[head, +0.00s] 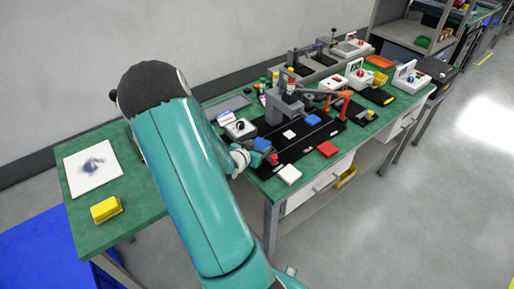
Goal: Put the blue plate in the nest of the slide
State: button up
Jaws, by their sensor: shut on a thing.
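My gripper (266,155) is at the near left edge of a black base on the green bench, small in this view. It is shut on a blue piece (262,144), which looks like the blue plate; the fingers and arm partly hide it. A second blue piece (312,119) lies on the black base (318,134), to the right of a white square (289,134). Thin rails run along this base, which may be the slide. I cannot make out the nest. A grey upright fixture (274,106) stands at the base's back.
A red block (327,149) and a white block (289,174) lie along the bench's front edge. An orange clamp-like part (345,98) stands right of the base. A yellow block (105,209) and a white sheet (92,166) are at the left. Several devices crowd the back.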

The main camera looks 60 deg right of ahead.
jog(key=o, duration=0.7)
jog(key=shift+f, duration=0.1)
jog(key=shift+a, duration=0.1)
jog(key=s+v, duration=0.1)
jog(key=v, duration=1)
jog(key=shift+w+a+r, duration=0.3)
jog(key=shift+w+a, duration=0.05)
jog(key=shift+w, duration=0.15)
